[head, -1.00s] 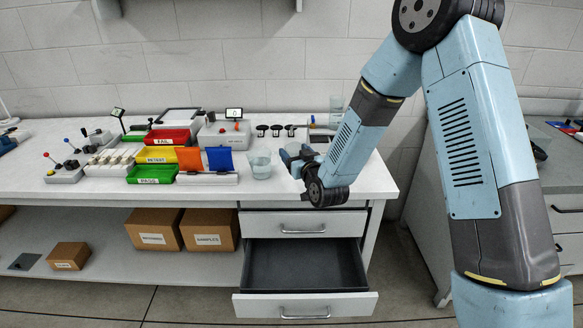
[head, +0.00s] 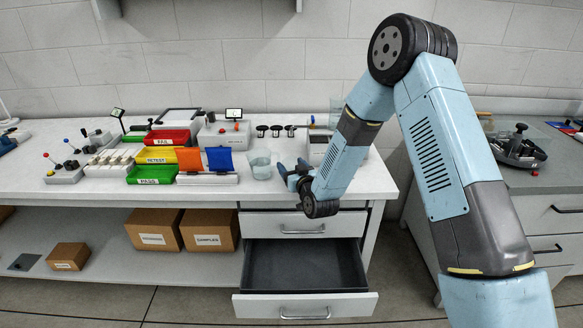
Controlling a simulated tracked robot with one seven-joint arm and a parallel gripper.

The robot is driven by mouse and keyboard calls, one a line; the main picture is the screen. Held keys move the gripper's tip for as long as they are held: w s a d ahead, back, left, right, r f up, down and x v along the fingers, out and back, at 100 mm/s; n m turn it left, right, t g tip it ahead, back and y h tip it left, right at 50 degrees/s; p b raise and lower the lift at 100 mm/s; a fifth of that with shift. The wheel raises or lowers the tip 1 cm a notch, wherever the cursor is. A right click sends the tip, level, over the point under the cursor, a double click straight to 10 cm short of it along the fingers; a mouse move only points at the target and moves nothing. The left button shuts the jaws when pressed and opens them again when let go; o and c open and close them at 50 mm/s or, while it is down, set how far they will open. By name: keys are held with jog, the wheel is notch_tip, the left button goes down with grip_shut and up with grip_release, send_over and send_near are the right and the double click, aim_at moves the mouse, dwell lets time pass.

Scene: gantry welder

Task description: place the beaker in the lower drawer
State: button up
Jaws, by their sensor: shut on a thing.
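The clear beaker (head: 261,168) is at the front of the white bench top, right of the orange and blue panels. My gripper (head: 280,170) reaches it from the right and is shut on it. The fingertips are small and partly hidden by the wrist. I cannot tell whether the beaker's base touches the bench. The lower drawer (head: 305,304) is pulled out under the bench's right end and looks empty. The drawer above it (head: 298,225) is shut.
Left of the beaker stand red, yellow and green bins (head: 152,174) and the blue panel (head: 220,158). A clear vessel (head: 336,108) stands behind my forearm. Cardboard boxes (head: 209,229) are on the lower shelf. The floor before the drawer is clear.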

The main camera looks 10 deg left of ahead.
jog(key=shift+f, duration=0.2)
jog(key=o, duration=1)
jog(key=v, duration=1.4)
jog(key=shift+f, duration=0.3)
